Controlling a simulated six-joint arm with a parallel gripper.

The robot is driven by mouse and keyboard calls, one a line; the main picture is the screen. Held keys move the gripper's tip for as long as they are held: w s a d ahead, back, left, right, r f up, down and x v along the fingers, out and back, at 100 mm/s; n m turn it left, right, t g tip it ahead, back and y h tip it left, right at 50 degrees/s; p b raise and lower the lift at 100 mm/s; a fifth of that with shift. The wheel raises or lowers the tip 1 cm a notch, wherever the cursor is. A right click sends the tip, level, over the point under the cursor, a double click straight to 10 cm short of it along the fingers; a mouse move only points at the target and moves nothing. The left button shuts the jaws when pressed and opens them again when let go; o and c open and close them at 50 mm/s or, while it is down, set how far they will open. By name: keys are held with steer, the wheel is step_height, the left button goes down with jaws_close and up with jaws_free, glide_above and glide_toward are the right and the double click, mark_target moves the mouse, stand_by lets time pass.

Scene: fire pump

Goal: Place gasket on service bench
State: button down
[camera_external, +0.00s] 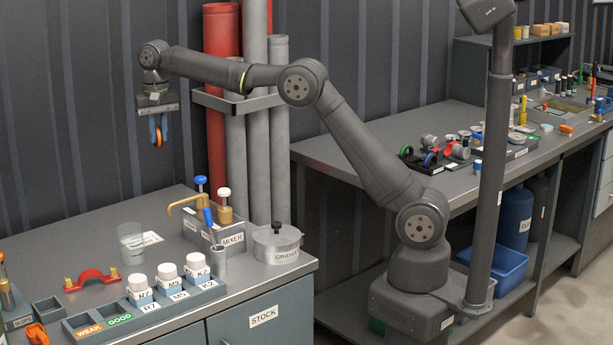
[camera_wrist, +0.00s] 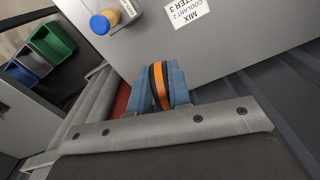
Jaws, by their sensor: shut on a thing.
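My gripper (camera_external: 157,130) has blue fingers and hangs above the left bench, near the dark wall. It is shut on the gasket (camera_external: 158,137), an orange ring with a dark part. In the wrist view the gasket (camera_wrist: 158,86) stands edge-on between the blue fingers, partly hidden by them. The left bench (camera_external: 85,240) is grey, with a drawer marked STOCK. A second grey bench (camera_external: 345,150) stands along the wall at the right. No readable label tells which one is the service bench.
Several small parts lie on the right bench.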

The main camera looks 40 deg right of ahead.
steer(key=s+a+f+m, duration=0.1)
steer(key=s+a, duration=0.5)
steer(key=a, duration=0.5)
steer(key=s+a+f+m, duration=0.15)
steer(key=s+a, duration=0.35)
steer(key=a, duration=0.5)
steer(key=shift+n, duration=0.45)
step_height(320, 180, down, 23)
steer(key=shift+a+r, duration=0.1)
steer(key=shift+a, duration=0.05)
steer(key=c, duration=1.3)
jaws_free()
steer(key=shift+c, duration=0.2)
